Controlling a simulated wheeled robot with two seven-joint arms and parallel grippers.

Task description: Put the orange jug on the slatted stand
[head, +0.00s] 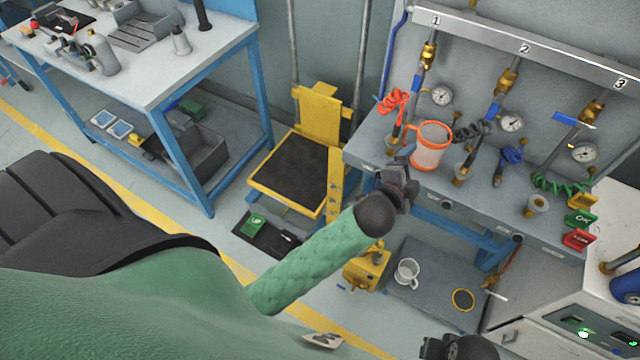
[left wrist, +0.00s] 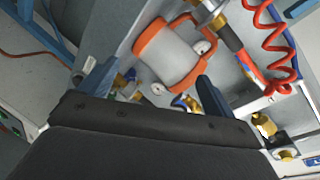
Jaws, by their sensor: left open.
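A grey slatted piece (head: 141,30), which looks like the slatted stand, sits on the white-topped table at upper left. Dark parts, seemingly my right gripper (head: 458,347), show at the bottom edge, jaws unclear.
Coiled red (head: 393,100) and black (head: 472,132) hoses flank the jug. A grey metal device (head: 102,55) and a grey cone-shaped item (head: 181,40) stand near the slatted piece. A yellow lift cart (head: 320,118) stands between table and bench. A white mug (head: 406,271) is on the low shelf.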

